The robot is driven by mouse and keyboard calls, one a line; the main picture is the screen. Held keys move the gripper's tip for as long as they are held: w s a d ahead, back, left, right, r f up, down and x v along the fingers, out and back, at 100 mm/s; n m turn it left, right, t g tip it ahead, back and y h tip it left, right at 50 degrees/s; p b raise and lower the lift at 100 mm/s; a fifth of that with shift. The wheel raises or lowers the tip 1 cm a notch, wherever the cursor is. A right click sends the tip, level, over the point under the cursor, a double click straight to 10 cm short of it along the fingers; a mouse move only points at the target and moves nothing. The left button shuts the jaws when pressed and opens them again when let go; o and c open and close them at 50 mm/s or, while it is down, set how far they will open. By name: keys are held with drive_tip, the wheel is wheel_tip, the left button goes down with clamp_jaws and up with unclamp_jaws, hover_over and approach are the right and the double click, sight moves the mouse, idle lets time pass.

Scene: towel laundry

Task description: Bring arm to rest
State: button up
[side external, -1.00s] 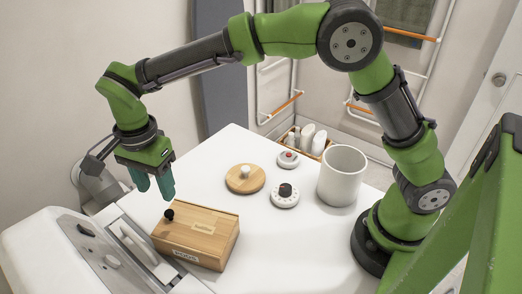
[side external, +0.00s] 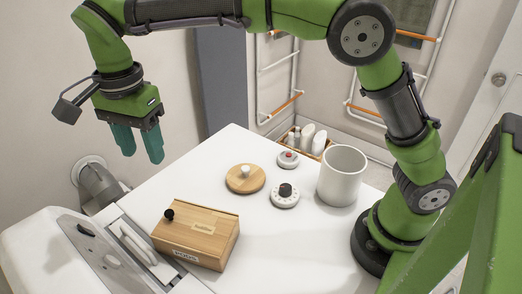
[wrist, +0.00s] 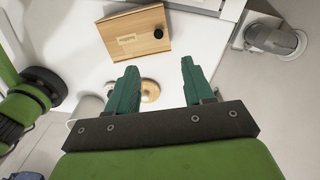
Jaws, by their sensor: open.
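My gripper (side external: 138,142) is raised in the air at the upper left of the side view, beyond the left back edge of the white table. Its teal fingers point down and stand apart, with nothing between them. In the wrist view my gripper (wrist: 158,82) also shows open and empty, its two fingers spread. My green arm arches from its base at the right of the table over to the left. The gripper touches nothing.
A wooden box (side external: 197,236) with a black knob lies on the white table (side external: 290,250). A round wooden lid (side external: 245,180), two dials (side external: 285,198) (side external: 288,158), a white canister (side external: 342,176) and a bottle tray (side external: 306,140) stand behind. A white machine (side external: 75,255) adjoins at left.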

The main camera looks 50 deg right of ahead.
drive_tip(key=s+d+n+t+y, duration=0.1)
drive_tip(key=s+d+n+t, duration=0.2)
drive_tip(key=s+d+n, duration=0.2)
drive_tip(key=s+d+n+t+y, duration=0.1)
drive_tip(key=s+d+n+t, duration=0.3)
drive_tip(key=s+d, duration=0.8)
drive_tip(key=d+n, duration=0.1)
drive_tip(key=d, duration=0.6)
